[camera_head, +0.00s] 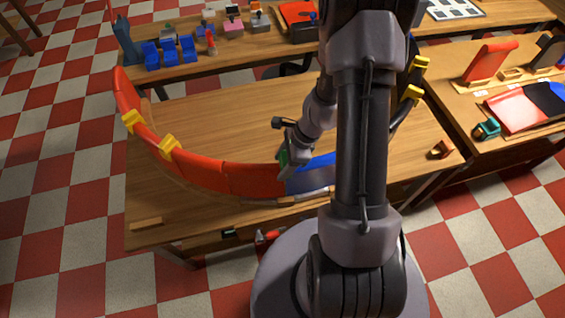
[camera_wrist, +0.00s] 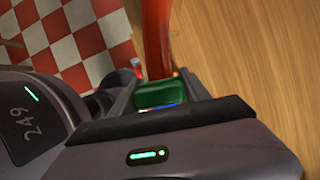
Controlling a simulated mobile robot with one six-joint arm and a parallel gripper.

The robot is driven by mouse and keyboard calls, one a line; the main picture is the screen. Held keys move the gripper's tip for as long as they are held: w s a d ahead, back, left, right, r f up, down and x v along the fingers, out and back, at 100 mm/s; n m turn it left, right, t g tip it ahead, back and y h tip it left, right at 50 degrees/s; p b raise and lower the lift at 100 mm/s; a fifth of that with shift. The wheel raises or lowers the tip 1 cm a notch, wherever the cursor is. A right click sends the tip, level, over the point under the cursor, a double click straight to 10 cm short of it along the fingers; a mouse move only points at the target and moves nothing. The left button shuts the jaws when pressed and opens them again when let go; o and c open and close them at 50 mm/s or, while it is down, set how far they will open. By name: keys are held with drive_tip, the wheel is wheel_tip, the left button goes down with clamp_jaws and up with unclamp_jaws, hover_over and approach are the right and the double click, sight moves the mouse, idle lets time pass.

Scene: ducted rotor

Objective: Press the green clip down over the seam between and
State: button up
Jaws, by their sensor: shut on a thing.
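The green clip (camera_head: 284,159) is between the fingers of my gripper (camera_head: 286,163), right at the seam where the red ring segment (camera_head: 245,178) meets the blue segment (camera_head: 312,171). In the wrist view the green clip (camera_wrist: 160,93) fills the gap between the fingers of my gripper (camera_wrist: 160,90). The red segment (camera_wrist: 156,40) runs away from it there, and a thin bit of blue shows just below the clip. I cannot tell whether the clip is seated over the seam or just above it. My arm hides part of the blue segment.
Yellow clips (camera_head: 168,146) sit on the ring at left, and others (camera_head: 415,95) at right. The back bench holds blue blocks (camera_head: 170,52). The right bench holds a teal item (camera_head: 487,129) and coloured panels (camera_head: 520,108). The table inside the ring (camera_head: 210,120) is clear.

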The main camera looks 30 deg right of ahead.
drive_tip(key=shift+f, duration=0.15)
idle(0.3)
drive_tip(key=o, duration=1.4)
drive_tip(key=p+v, duration=0.5)
drive_tip(key=v, duration=1.2)
drive_tip(key=shift+d, duration=0.15)
